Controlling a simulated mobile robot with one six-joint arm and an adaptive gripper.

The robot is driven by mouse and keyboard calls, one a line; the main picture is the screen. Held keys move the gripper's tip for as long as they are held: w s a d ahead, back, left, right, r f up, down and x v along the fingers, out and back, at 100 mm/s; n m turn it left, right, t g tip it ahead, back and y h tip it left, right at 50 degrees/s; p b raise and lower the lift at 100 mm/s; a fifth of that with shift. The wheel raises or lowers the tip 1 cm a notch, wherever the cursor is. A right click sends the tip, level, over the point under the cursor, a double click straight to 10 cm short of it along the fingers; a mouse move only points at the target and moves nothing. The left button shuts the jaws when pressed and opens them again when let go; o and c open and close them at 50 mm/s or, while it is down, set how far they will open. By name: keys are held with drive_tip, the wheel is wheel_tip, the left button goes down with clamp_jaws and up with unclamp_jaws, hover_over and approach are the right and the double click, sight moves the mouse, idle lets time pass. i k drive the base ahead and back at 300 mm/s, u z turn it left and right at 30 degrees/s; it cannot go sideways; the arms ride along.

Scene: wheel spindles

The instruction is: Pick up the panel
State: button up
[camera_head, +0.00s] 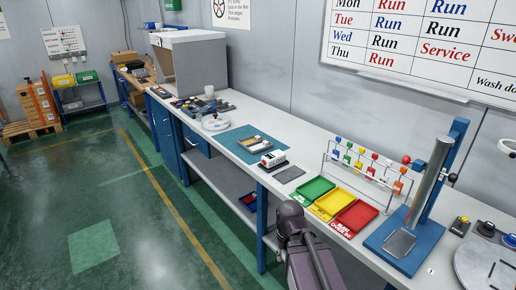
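I cannot tell for certain which thing is the panel. A flat dark grey plate (290,174) lies on the workbench, left of the coloured trays and just right of a small white and green device (273,160). Another flat grey metal plate (399,242) rests on the base of a blue stand (417,215) at the right. My dark arm rises at the bottom middle, in front of the bench edge, and hides part of the bench front. My gripper does not show, so its state and its place relative to either plate are hidden.
Green (314,188), yellow and red trays stand side by side on the bench (252,108). Behind them is a wire rack (365,172) with coloured knobs. A round grey turntable (490,267) is at far right. A blue mat (240,148) lies farther left. The green floor at left is open.

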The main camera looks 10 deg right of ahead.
sight(266, 143)
drive_tip(key=u, duration=0.2)
drive_tip(key=i, duration=1.05)
drive_tip(key=z, duration=0.4)
